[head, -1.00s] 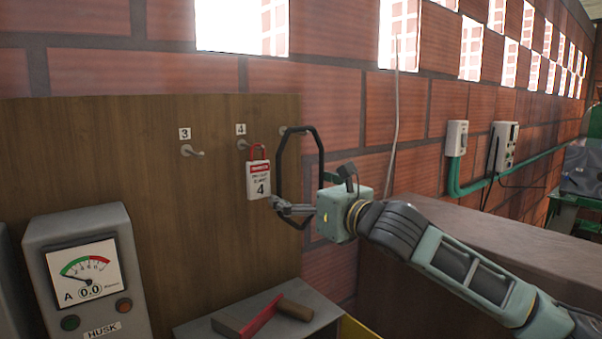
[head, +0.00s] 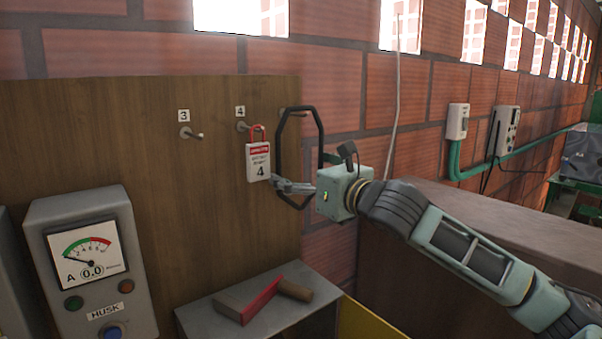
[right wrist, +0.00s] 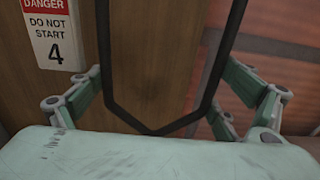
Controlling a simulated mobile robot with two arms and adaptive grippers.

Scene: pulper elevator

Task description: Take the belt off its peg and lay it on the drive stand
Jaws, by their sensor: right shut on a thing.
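The belt (head: 277,150) is a thin black loop, upright in front of the right edge of the wooden board. Its top lies at the rightmost peg (head: 288,111), which is mostly hidden; I cannot tell if the belt still rests on it. My right gripper (head: 284,186) is shut on the belt's lower part. In the right wrist view the belt (right wrist: 106,60) narrows to its bottom between the finger linkages (right wrist: 165,78). I cannot tell which thing is the drive stand. My left gripper is out of view.
A red padlock with a danger tag (head: 258,163) hangs at peg 4, close left of my gripper. Peg 3 (head: 190,133) is bare. Below are a meter box (head: 95,270) and a grey surface (head: 215,330) with a red-and-brown tool (head: 262,297). A brown block stands right, beneath my arm.

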